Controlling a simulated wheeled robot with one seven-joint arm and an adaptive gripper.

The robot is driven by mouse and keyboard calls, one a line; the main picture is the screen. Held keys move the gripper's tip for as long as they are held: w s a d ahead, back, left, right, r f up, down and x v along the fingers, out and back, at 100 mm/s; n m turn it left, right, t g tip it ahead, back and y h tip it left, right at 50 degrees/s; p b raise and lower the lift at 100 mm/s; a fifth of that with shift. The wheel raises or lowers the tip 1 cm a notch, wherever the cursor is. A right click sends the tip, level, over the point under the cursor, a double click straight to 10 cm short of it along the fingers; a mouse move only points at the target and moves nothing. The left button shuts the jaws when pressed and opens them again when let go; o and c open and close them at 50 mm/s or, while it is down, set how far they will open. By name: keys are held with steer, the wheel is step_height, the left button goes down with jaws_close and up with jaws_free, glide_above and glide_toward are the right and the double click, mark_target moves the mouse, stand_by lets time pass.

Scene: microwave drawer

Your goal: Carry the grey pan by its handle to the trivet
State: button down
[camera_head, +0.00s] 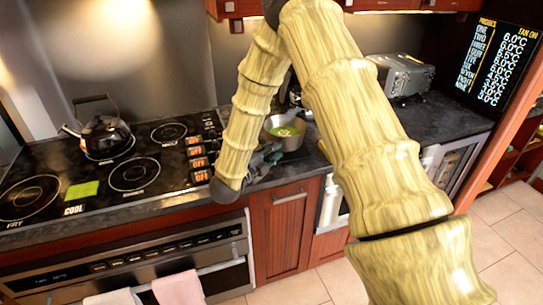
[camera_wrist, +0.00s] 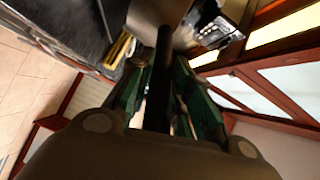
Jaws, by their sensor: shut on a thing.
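The grey pan (camera_head: 293,142) is on or just above the dark counter, right of the stove, in the head view. Something green is inside it. My gripper (camera_head: 268,160) is at its near left side, partly hidden by my arm. In the wrist view my gripper (camera_wrist: 162,95) has its green fingers on both sides of the long dark pan handle (camera_wrist: 164,65), shut on it. Whether the pan touches the counter cannot be told. A flat bright green square (camera_head: 82,190), perhaps the trivet, lies on the stovetop at the left, near the word COOL.
A black kettle (camera_head: 104,132) stands on the back left burner. A silver toaster-like appliance (camera_head: 402,75) stands on the counter at the back right. Towels (camera_head: 178,289) hang on the oven front. The stovetop (camera_head: 108,207) between the green square and my arm is largely clear.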

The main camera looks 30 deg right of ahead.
steer(key=shift+f+p, duration=0.45)
steer(key=shift+f, duration=0.8)
steer(key=c, duration=1.3)
jaws_free()
